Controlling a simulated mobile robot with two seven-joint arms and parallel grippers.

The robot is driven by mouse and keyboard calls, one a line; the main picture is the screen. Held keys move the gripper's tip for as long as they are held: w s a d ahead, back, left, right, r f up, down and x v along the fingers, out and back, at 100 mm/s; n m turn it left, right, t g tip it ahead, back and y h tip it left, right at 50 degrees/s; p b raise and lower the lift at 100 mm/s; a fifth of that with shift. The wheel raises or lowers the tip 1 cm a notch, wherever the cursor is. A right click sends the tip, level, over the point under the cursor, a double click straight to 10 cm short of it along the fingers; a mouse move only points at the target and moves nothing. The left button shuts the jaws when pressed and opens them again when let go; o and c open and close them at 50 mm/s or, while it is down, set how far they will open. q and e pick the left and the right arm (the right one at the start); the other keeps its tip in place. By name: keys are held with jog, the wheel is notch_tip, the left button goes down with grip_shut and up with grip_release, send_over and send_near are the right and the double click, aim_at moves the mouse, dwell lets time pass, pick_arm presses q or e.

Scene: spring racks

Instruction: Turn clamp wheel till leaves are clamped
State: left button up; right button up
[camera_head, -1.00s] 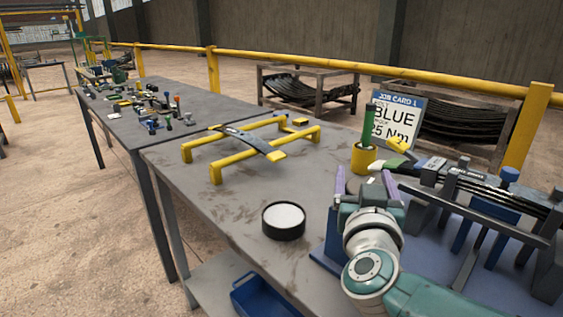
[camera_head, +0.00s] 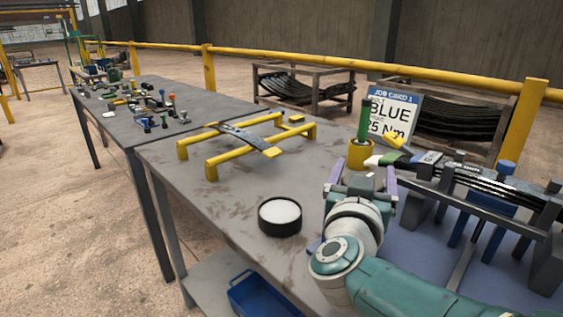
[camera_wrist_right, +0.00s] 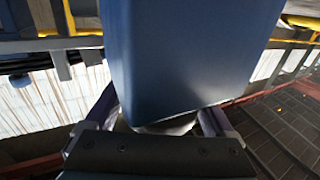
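A stack of dark leaves (camera_head: 455,181) lies across the grey and blue clamp fixture (camera_head: 492,226) on the right of the table in the head view. I cannot make out the clamp wheel; my right arm covers the fixture's left end. My right gripper (camera_head: 362,178) is beside that end, its purple fingers spread apart. In the right wrist view, a large blue block (camera_wrist_right: 190,50) fills the middle, in front of the gripper (camera_wrist_right: 160,115). A pale surface shows between the fingers; I cannot tell whether they touch anything. My left gripper is not in view.
A yellow cup (camera_head: 361,154) with a green-handled tool and a job card (camera_head: 392,112) reading BLUE stand behind the gripper. A round dark container (camera_head: 280,217) sits left of my arm. A yellow stand (camera_head: 226,163) carries a single leaf. Bare tabletop lies between them.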

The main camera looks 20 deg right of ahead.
jog(key=shift+o, duration=0.6)
jog(key=shift+s+a, duration=0.25)
jog(key=p+v, duration=0.2)
jog(key=v, duration=0.7)
jog(key=shift+s, duration=0.1)
